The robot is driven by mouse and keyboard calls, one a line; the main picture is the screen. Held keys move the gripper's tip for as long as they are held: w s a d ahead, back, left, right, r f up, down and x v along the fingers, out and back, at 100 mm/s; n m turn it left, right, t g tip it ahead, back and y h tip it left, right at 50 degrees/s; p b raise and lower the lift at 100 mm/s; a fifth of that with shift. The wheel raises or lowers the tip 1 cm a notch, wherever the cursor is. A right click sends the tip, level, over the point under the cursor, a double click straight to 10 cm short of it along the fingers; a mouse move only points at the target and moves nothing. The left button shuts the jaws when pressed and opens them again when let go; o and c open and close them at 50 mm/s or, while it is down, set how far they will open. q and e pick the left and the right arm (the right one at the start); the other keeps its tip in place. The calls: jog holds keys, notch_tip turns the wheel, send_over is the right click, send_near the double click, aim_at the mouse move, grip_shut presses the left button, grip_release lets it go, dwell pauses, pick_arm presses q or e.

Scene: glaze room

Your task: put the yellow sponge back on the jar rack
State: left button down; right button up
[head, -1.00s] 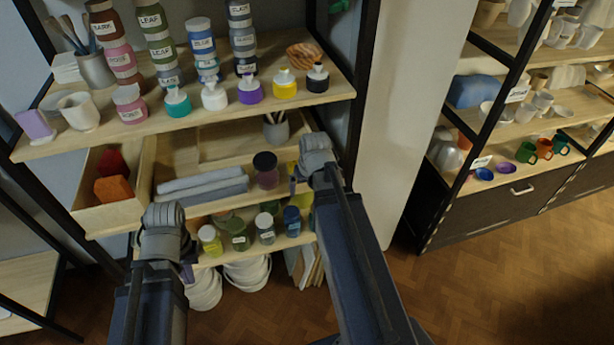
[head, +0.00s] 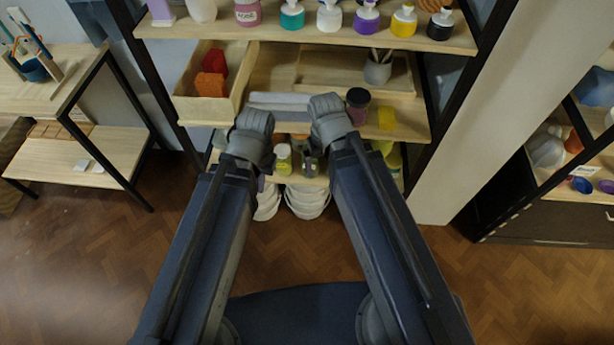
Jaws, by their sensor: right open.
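The yellow sponge (head: 387,119) lies on the right part of the middle shelf of the jar rack (head: 410,112), right of a dark-lidded jar (head: 357,106). No gripper touches it. My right gripper (head: 310,160) is left of the sponge, in front of the lower jars; it is open, its fingers small and partly hidden by its wrist. My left gripper (head: 262,182) is further left, mostly hidden behind its own wrist, so its jaws cannot be made out.
A wooden bin with red and orange blocks (head: 210,85) and grey rolled cloths (head: 285,102) share the middle shelf. Several bottles, including a black one (head: 440,24), stand above. White bowls (head: 306,200) sit below. A side table (head: 100,150) stands left; open floor lies between.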

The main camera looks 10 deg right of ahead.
jog(key=s+a+n, duration=0.1)
jog(key=s+a, duration=0.2)
jog(key=a, duration=0.2)
jog(key=shift+s+a+n+g+h, duration=0.3)
jog(key=shift+s+a+n, duration=0.05)
jog(key=shift+a+n, duration=0.05)
dwell(0.8)
